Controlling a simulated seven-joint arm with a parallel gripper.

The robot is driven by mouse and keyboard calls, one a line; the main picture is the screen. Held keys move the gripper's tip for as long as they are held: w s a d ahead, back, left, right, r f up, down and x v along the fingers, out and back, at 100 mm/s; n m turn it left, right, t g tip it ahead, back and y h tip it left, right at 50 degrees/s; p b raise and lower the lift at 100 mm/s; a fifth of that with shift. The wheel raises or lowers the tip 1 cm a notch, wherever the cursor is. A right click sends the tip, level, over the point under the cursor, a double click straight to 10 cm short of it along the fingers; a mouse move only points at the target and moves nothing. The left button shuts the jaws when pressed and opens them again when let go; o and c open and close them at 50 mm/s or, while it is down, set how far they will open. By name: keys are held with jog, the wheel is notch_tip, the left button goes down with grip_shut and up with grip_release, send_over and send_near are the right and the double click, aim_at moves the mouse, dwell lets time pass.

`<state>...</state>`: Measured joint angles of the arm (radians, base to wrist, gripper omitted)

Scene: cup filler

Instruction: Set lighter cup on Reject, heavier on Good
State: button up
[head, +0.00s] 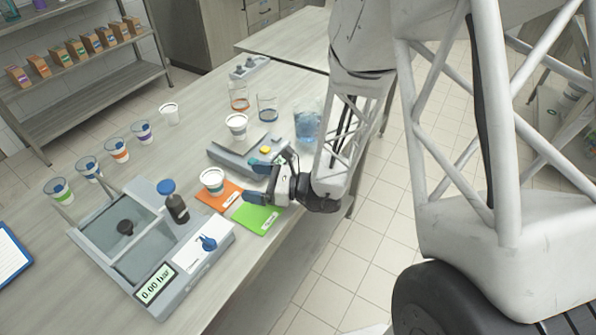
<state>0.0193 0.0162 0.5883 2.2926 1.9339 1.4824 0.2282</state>
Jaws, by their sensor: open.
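A white cup with a teal band (212,184) stands upright on the orange card (229,197). The green card (257,219) lies to its right and looks bare. The labels on both cards are too small to read. My gripper (254,181) is open just right of the cup, with its blue fingertips pointing left towards it; no cup shows between them. Another white cup (236,126) with a dark band stands upright farther back, behind a low grey device (232,158) with a yellow button. Which cup is heavier cannot be seen.
A grey machine (145,245) reading 0.00 bar stands front left, with a dark bottle (177,208) on it. Several cups with coloured bands line the left side. Two clear glasses (267,108) and a jug of blue liquid (306,122) stand at the back right.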

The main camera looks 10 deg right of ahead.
jog(key=shift+r, duration=0.1)
jog(key=s+d+r+n+g+h, duration=0.1)
jog(key=s+r+n+g+h, duration=0.4)
jog(key=s+r+n+g, duration=0.6)
jog(key=s+d+r+n+t+h, duration=0.3)
jog(key=s+d+r+n+h, duration=0.2)
jog(key=d+h, duration=0.1)
jog(key=s+d+r+n+t+h, duration=0.3)
jog(key=s+d+r+n+h, duration=0.2)
jog(key=d, duration=0.4)
jog(key=shift+r+n+t+h, duration=0.4)
jog(key=shift+r+n, duration=0.1)
jog(key=shift+n, duration=0.1)
jog(key=shift+o, duration=0.2)
jog(key=shift+w+a, duration=0.1)
dwell(1.1)
